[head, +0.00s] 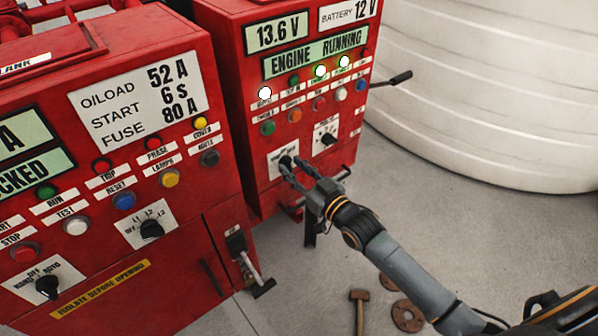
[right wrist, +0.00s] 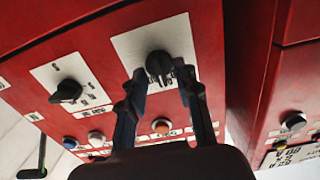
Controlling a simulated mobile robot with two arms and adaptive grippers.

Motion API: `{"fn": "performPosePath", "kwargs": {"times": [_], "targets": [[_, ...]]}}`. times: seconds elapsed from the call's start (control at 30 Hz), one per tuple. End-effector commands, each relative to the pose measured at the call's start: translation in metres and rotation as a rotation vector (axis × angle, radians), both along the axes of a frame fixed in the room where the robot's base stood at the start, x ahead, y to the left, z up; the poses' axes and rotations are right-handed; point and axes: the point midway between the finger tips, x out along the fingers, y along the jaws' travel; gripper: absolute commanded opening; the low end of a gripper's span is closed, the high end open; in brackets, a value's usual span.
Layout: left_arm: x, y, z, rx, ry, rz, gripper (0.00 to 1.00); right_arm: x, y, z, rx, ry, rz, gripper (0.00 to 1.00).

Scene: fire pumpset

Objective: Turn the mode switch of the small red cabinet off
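In the right wrist view the mode switch (right wrist: 159,67) appears upside down, between the fingertips. My right gripper (head: 312,170) is open at the cabinet front; in the right wrist view its fingers (right wrist: 160,84) stand on either side of the knob with visible gaps. The switch's marked position is not readable. My left gripper is not in view.
A second black knob (head: 328,139) sits beside the mode switch, with buttons and lamps above. A larger red cabinet (head: 60,90) stands on the left. A white tank (head: 490,90) is at right. A hammer (head: 359,300) and round discs (head: 407,315) lie on the floor.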

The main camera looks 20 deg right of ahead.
Motion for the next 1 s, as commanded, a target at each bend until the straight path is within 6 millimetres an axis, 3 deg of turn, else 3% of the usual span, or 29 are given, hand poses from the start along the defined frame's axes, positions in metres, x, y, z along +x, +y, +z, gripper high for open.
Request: {"fn": "performPosePath", "kwargs": {"times": [0.17, 0.6, 0.8, 1.0], "targets": [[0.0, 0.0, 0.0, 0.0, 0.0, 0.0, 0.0, -0.016, -0.006, -0.001, -0.001, 0.003, -0.001, 0.32], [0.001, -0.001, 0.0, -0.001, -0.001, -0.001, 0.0, -0.095, -0.034, -0.002, -0.001, 0.004, 0.0, 0.32], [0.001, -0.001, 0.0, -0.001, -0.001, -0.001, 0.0, -0.11, -0.04, 0.0, 0.0, 0.001, 0.0, 0.32], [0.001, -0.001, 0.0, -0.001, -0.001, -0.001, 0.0, -0.113, -0.041, 0.0, 0.0, 0.0, 0.0, 0.32]]}}
